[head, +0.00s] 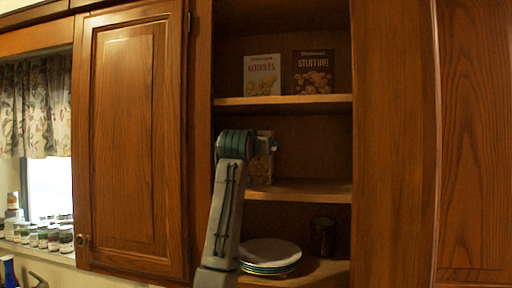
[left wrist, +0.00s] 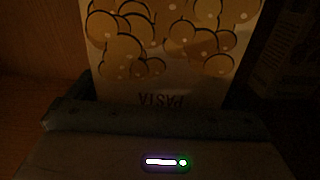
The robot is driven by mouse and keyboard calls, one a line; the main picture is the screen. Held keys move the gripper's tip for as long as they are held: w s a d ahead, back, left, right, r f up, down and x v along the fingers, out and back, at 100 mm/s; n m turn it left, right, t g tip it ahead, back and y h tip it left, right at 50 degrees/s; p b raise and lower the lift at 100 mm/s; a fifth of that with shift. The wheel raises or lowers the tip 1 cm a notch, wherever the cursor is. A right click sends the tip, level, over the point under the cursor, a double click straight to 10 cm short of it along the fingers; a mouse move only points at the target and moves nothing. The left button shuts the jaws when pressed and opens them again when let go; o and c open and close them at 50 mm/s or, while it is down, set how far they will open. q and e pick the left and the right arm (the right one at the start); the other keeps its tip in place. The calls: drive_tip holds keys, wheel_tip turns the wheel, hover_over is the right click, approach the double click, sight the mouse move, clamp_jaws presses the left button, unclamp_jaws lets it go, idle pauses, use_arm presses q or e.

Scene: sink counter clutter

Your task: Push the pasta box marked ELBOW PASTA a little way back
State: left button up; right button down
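The pasta box (head: 265,172) stands on the middle shelf of the open cabinet, partly hidden behind my left arm and gripper. In the left wrist view the box (left wrist: 180,85) fills the upper middle, pale with round yellow pasta pictures and the word PASTA upside down. The word ELBOW cannot be read. My left gripper (head: 267,145) is at the upper front of the box; whether it touches cannot be told. Its fingertips are not clear in either view, so its opening cannot be told. My right gripper is not in view.
The upper shelf (head: 285,101) holds a NOODLES box (head: 262,76) and a STUFFING box (head: 313,73). Stacked plates (head: 270,251) and a dark can (head: 322,237) stand below. The middle shelf (head: 315,190) looks clear right of the pasta box.

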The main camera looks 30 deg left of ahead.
use_arm(q)
drive_tip(key=b+v, duration=0.6)
drive_tip(key=v, duration=0.5)
drive_tip(key=shift+b, duration=0.35)
drive_tip(key=shift+w+f, duration=0.1)
drive_tip(key=shift+f, duration=0.05)
